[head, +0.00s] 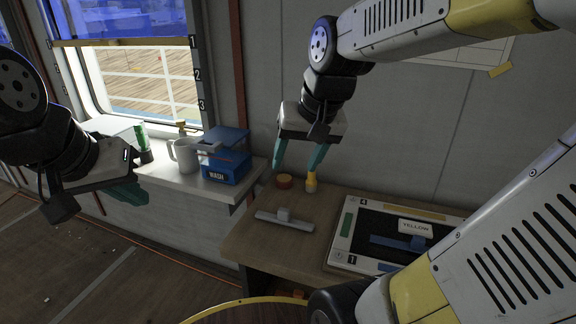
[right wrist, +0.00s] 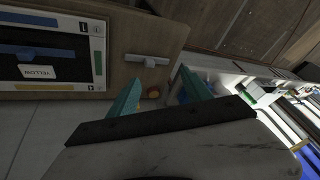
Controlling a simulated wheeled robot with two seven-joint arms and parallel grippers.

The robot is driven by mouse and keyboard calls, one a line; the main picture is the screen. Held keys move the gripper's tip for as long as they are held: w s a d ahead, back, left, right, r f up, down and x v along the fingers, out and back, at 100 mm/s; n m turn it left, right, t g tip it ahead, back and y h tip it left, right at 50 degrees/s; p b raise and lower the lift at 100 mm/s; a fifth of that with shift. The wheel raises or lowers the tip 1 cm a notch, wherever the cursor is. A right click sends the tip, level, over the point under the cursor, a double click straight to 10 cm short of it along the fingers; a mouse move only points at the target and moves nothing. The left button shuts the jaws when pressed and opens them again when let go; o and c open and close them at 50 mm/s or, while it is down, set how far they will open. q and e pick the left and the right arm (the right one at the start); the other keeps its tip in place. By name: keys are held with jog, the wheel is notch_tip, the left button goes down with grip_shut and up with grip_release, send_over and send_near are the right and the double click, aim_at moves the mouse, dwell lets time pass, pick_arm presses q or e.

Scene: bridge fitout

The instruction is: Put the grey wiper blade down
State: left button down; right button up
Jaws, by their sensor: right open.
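The grey wiper blade (head: 270,220), a flat bar with a small raised block at its middle, lies on the wooden table (head: 245,243). It also shows in the right wrist view (right wrist: 135,58), apart from the fingers. My right gripper (head: 297,166) is open and empty above the table, behind and above the blade in the head view. Its two teal fingers stand apart in the right wrist view (right wrist: 160,82). My left gripper (head: 132,190) hangs at the left, in front of the window sill and far from the blade; its finger gap cannot be made out.
A dark board with a pale frame (head: 345,228) lies right of the blade, bearing a blue bar (head: 388,241) and a "YELLOW" label (head: 415,227). A round orange piece (head: 284,181) and a yellow-topped piece (head: 311,183) stand behind the blade. A mug (head: 184,156) and blue "WASH" box (head: 226,166) occupy the sill.

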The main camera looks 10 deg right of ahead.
jog(key=s+n+t, duration=0.1)
jog(key=s, duration=0.5)
jog(key=shift+a+r+n+t, duration=0.3)
jog(key=shift+a+r+n, duration=0.05)
jog(key=shift+r+n, duration=0.05)
jog(key=shift+s, duration=0.1)
dwell(0.5)
